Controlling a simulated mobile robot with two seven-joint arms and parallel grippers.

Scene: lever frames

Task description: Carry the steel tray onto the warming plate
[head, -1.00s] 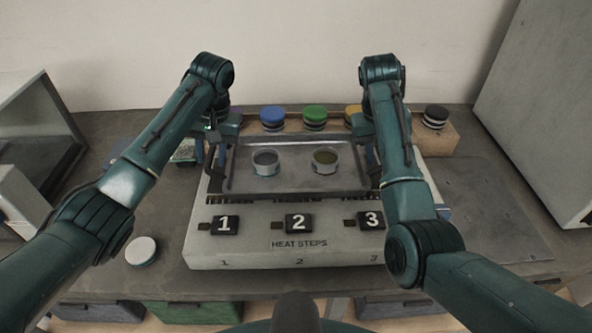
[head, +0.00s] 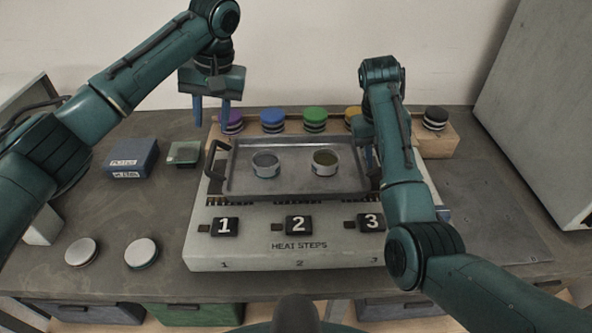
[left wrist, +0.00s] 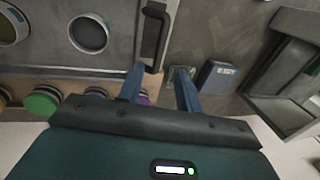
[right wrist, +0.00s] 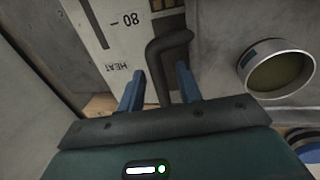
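The steel tray (head: 300,188) sits level on the pale warming plate (head: 250,258) labelled HEAT STEPS. Two round cups (head: 265,164) (head: 325,163) stand upright in it. My left gripper (head: 211,114) is open and empty, raised above and behind the tray's left handle (head: 216,160). That handle also shows beyond the fingers in the left wrist view (left wrist: 154,35). My right gripper (right wrist: 160,88) is at the tray's right handle (right wrist: 160,62). Its fingers stand apart on either side of the handle, with gaps visible. In the head view my right arm mostly hides this handle.
A wooden rack with coloured knobs (head: 315,119) stands behind the plate. A blue box (head: 134,158) and a small green box (head: 184,153) lie left of it. Two pale round discs (head: 142,252) (head: 81,251) lie at the front left. A dark flat panel (head: 490,205) lies right.

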